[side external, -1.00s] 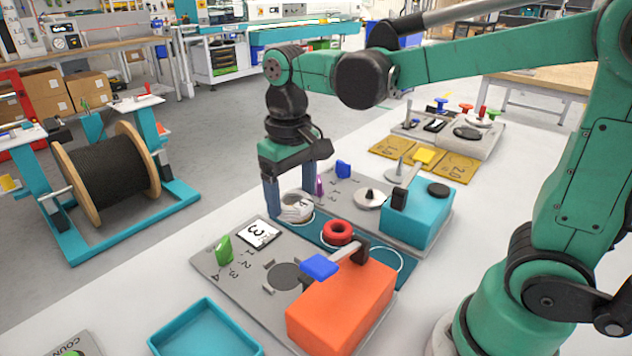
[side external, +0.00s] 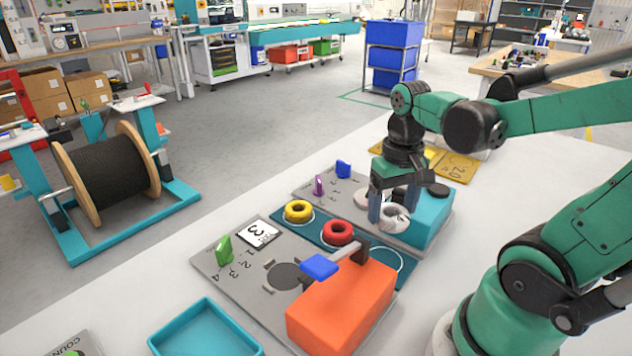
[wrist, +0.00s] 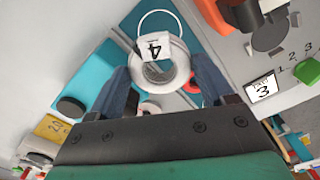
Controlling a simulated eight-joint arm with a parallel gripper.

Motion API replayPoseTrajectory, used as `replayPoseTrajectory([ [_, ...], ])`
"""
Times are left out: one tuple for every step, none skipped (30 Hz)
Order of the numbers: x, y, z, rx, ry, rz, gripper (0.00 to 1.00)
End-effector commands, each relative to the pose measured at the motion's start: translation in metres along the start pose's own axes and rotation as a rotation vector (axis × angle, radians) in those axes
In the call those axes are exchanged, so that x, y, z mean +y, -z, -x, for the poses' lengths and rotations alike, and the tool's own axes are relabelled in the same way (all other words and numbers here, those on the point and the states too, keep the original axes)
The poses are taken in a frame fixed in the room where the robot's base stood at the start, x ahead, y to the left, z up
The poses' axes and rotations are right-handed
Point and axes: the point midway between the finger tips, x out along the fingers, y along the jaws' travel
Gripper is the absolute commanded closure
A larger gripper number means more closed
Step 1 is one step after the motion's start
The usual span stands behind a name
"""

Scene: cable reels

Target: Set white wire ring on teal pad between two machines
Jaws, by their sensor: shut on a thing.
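The white wire ring (side external: 396,216) hangs between the fingers of my gripper (side external: 391,206), above the work area near the teal machine. In the wrist view the ring (wrist: 180,58) shows a white tag marked 4, with a finger on each side. The teal pad (side external: 318,224) lies between the orange machine (side external: 340,303) and the teal machine (side external: 432,217). A yellow ring (side external: 298,211) and a red ring (side external: 338,233) lie on the pad. A white circle outline (side external: 402,262) marks its near right end, with no ring on it; the outline (wrist: 160,11) also shows in the wrist view.
The orange machine's arm with a blue paddle (side external: 319,266) reaches over the near plate beside the pad. A white card marked 3 (side external: 262,233) and a green tab (side external: 223,249) are at left. An empty teal tray (side external: 205,330) stands in front.

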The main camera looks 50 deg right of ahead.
Motion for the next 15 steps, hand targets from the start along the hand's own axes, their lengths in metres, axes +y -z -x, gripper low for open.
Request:
replayPoseTrajectory([
  [0.000,0.000,-0.006,0.000,0.000,0.000,0.86],
  [0.000,0.000,-0.009,0.000,0.000,0.001,0.86],
  [0.000,0.000,-0.014,0.000,0.000,0.001,0.86],
  [0.000,0.000,-0.018,0.000,0.000,0.001,0.86],
  [0.000,0.001,-0.021,0.000,0.000,0.001,0.86],
  [0.000,0.000,-0.025,0.000,0.000,0.001,0.86],
  [0.000,0.000,-0.027,0.000,0.000,0.001,0.86],
  [0.000,0.000,-0.029,0.000,0.000,0.001,0.86],
  [0.000,0.000,-0.031,0.000,0.000,0.001,0.86],
  [0.000,0.000,-0.032,0.000,0.000,0.001,0.86],
  [0.000,0.000,-0.034,0.000,0.000,0.001,0.86],
  [0.000,0.000,-0.037,0.000,0.000,0.001,0.86],
  [0.000,0.000,-0.039,0.000,0.000,0.001,0.86],
  [0.000,0.000,-0.041,0.000,0.000,0.001,0.86],
  [0.000,0.001,-0.045,0.000,0.000,0.001,0.86],
])
